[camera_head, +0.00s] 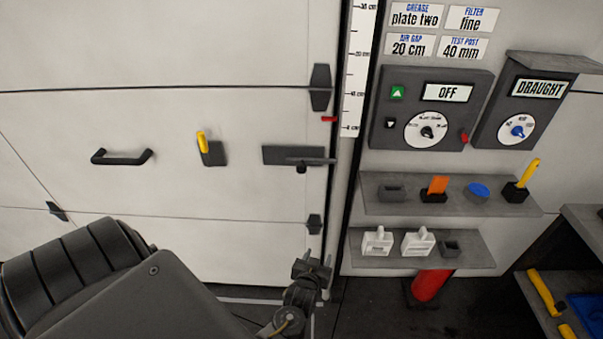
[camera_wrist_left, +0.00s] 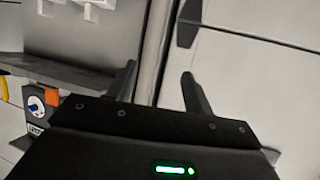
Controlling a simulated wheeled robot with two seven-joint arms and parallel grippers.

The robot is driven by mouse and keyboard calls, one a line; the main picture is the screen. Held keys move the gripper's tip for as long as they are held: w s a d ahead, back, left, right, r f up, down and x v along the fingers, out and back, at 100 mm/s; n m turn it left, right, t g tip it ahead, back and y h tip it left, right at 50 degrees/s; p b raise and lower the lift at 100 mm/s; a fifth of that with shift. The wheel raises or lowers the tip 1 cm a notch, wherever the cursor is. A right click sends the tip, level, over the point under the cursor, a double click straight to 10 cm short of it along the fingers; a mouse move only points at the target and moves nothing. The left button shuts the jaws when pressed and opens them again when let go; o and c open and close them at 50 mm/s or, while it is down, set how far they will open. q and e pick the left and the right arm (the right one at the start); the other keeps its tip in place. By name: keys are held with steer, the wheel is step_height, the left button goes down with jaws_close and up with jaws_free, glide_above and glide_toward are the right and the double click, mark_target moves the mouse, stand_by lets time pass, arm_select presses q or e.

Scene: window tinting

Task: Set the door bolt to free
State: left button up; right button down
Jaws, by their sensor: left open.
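On the pale door's right edge is a dark grey plate (camera_head: 285,154) with a short dark bar and knob below it, which looks like the door bolt. To its left, a yellow lever (camera_head: 202,141) stands nearly upright on a dark block (camera_head: 216,154). No label tells which of the two is the bolt. My left gripper (camera_head: 313,268) is below the plate, near the door's lower right edge, apart from both. In the left wrist view its two fingers (camera_wrist_left: 160,74) are spread with nothing between them. My right gripper is not in view.
A dark pull handle (camera_head: 122,158) is on the door's left. Hinge-like dark blocks (camera_head: 320,88) line its right edge. Right of it are a control box reading OFF (camera_head: 447,92), a DRAUGHT box (camera_head: 538,88), a shelf (camera_head: 385,208) and a lower shelf (camera_head: 480,256), both holding small items. A red cylinder (camera_head: 430,284) stands below.

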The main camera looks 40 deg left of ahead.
arm_select(q)
steer(key=w+a+r+n+t+y, duration=0.1)
steer(key=a+r+n+y, duration=0.1)
steer(key=r, duration=0.5)
steer(key=w+a+r+n+t+y, duration=0.1)
steer(key=a+r+n+y, duration=0.15)
steer(key=r, duration=0.55)
steer(key=n+y, duration=0.2)
steer(key=n, duration=0.1)
glide_toward(301, 171)
steer(key=shift+m+h, duration=0.25)
steer(key=shift+m, duration=0.1)
steer(key=b+x, duration=0.4)
steer(key=x, duration=0.4)
steer(key=shift+w+a+r+b, duration=0.15)
steer(key=shift+w+a+b, duration=0.1)
steer(key=shift+b, duration=0.1)
steer(key=shift+w+a+r, duration=0.1)
steer(key=shift+w+a, duration=0.15)
jaws_close()
